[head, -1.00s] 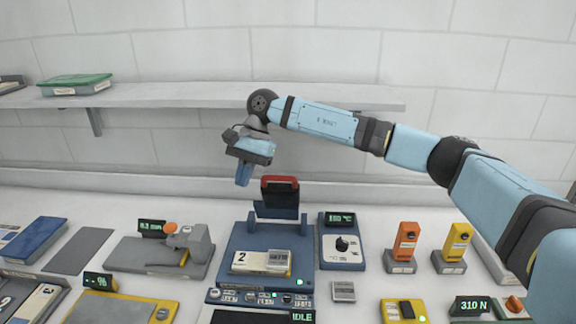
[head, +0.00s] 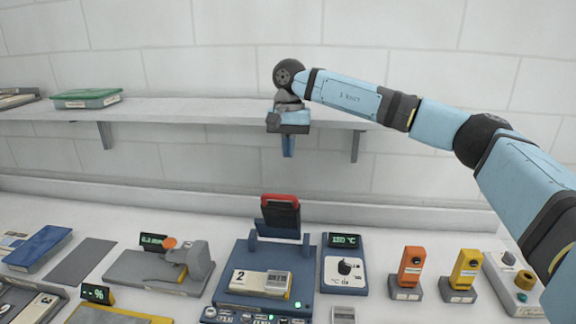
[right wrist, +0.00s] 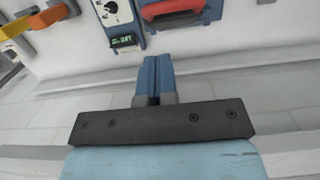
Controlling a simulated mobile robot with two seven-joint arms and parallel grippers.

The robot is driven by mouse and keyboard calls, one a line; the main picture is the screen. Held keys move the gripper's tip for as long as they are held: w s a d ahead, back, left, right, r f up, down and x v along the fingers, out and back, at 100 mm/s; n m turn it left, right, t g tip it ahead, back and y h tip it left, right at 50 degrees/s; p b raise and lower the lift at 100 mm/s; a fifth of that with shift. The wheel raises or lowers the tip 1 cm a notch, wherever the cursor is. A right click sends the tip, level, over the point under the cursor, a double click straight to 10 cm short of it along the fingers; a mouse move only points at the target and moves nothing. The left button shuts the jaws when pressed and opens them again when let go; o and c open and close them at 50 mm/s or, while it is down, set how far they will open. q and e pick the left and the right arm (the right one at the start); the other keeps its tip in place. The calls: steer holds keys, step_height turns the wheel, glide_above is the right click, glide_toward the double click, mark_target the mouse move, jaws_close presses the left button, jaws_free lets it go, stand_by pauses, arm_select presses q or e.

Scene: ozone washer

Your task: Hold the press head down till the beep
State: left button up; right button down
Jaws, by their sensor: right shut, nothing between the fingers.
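The press (head: 238,272) is a blue machine on the bench. Its dark press head (head: 280,216) with a red top edge is raised and tilted back on its hinge. In the right wrist view the red handle of the press head (right wrist: 172,10) shows at the top. My right gripper (head: 288,150) is shut and empty, pointing down in the air above the press head, apart from it. Its blue fingers (right wrist: 155,80) are together in the right wrist view. My left gripper is not in view.
A dial box (head: 345,272) with a lit display stands right of the press. Orange (head: 411,266) and yellow (head: 466,268) devices stand farther right. A grey gauge (head: 160,268) stands left. A wall shelf (head: 200,110) runs behind my right gripper.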

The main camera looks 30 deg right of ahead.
steer(key=p, duration=0.2)
glide_above(288, 206)
step_height(288, 206, down, 9)
steer(key=shift+f, duration=0.1)
